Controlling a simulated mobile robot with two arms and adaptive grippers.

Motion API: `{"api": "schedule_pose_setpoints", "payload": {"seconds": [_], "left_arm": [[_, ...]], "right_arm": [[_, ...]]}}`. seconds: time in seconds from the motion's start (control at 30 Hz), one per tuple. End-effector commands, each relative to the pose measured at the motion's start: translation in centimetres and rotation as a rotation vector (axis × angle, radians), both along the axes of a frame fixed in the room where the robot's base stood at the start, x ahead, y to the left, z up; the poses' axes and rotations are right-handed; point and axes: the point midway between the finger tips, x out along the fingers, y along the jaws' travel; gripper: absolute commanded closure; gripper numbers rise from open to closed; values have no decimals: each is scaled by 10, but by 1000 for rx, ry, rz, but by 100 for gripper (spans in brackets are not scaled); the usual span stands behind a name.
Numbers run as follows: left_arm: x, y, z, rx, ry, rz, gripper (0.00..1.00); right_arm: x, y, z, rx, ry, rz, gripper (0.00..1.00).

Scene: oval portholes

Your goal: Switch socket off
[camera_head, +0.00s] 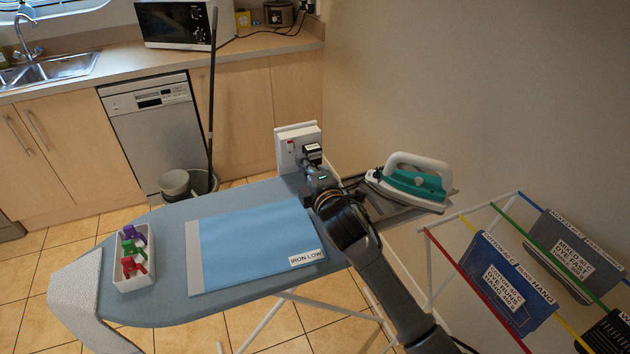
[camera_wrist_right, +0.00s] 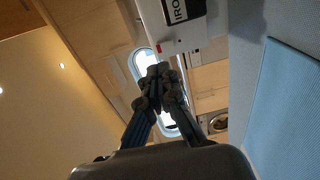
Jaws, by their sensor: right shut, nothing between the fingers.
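The white socket (camera_head: 284,133) stands upright at the far edge of the ironing board, with a small red switch (camera_head: 290,145) on its left part. A black plug with a label (camera_head: 312,149) sits in its right part. My right gripper (camera_head: 307,166) is shut and empty, just in front of and below the plug. In the right wrist view the closed fingertips (camera_wrist_right: 157,74) are close to the red switch (camera_wrist_right: 158,47) on the socket (camera_wrist_right: 172,33); I cannot tell whether they touch. The plug's label (camera_wrist_right: 182,8) is partly cut off there. My left gripper is out of view.
The ironing board (camera_head: 165,235) carries a blue cloth (camera_head: 255,245) labelled IRON LOW and a white tray (camera_head: 132,285) of coloured pegs. A teal iron (camera_head: 410,183) rests right of my wrist. A drying rack (camera_head: 478,270) stands at right.

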Motion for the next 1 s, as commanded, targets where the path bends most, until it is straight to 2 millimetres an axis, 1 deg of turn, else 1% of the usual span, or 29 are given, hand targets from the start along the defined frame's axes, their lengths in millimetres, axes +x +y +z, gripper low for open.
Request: {"api": "schedule_pose_setpoints", "payload": {"seconds": [0.07,0.23,0.3,0.37,0.53,0.7,1.0], "left_arm": [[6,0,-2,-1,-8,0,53],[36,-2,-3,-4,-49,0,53],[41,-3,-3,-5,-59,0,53],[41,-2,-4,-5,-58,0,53],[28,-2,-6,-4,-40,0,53],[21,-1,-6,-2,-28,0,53],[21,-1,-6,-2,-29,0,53]], "right_arm": [[-13,-4,-1,-2,0,0,100],[-40,-13,2,-2,0,1,100],[-49,-16,3,-1,0,1,100],[-55,-18,4,-1,1,1,100],[-64,-21,5,-2,2,1,100],[-65,-21,6,0,1,0,100],[-65,-21,6,0,1,0,100]]}}
